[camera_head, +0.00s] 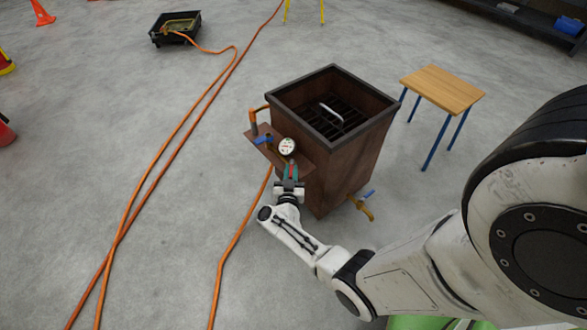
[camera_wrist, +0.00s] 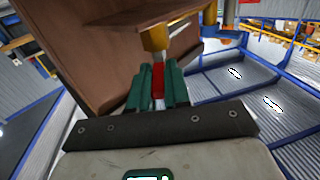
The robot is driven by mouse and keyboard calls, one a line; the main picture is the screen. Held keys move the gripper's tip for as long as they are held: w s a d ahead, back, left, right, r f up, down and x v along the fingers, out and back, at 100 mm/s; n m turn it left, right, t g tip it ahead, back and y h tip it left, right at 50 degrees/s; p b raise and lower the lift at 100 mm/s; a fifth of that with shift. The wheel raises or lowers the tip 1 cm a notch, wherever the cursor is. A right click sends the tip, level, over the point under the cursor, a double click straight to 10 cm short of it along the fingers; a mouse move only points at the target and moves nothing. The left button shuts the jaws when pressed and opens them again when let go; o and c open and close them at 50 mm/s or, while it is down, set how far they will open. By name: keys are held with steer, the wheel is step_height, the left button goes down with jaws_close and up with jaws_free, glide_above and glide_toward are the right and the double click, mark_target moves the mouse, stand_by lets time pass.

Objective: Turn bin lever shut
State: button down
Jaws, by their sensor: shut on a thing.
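The brown bin (camera_head: 350,165) has a black rim and a dark grate inside, and a brown panel (camera_head: 264,152) sticks out from its left side. In the wrist view my gripper (camera_wrist: 157,85) has its teal fingers closed around a red lever (camera_wrist: 158,78). The lever runs up to a brass valve body (camera_wrist: 154,37) beside the brown wall. In the head view my gripper (camera_head: 291,172) is at the panel's near end, just below a round white gauge (camera_head: 287,146). The fingers hide most of the red lever there.
A blue-handled valve (camera_head: 264,140) sits on the panel, and a brass tap with a blue handle (camera_head: 363,205) is low on the bin. A small wooden table (camera_head: 443,88) stands right. Orange hoses (camera_head: 150,185) cross the floor at left. A black tray (camera_head: 157,38) lies far back.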

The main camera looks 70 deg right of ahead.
steer(key=w+m+g+b, duration=0.1)
steer(key=m+g+b, duration=0.1)
steer(key=g+b, duration=0.1)
steer(key=w+m+g+b, duration=0.1)
steer(key=m+g+b, duration=0.2)
steer(key=g, duration=0.2)
steer(key=w+m+g+y+b, duration=0.1)
steer(key=m+g+b, duration=0.2)
steer(key=g+b, duration=0.1)
steer(key=shift+w+d+f+g, duration=0.1)
steer(key=shift+w+f+g, duration=0.2)
steer(key=shift+w+f, duration=0.1)
steer(key=shift+w+d+r+m+g+y+b, duration=0.2)
steer(key=shift+m+g+y+b, duration=0.3)
steer(key=shift+m+g+b, duration=0.4)
steer(key=shift+r, duration=0.15)
steer(key=c, duration=1.1)
jaws_free()
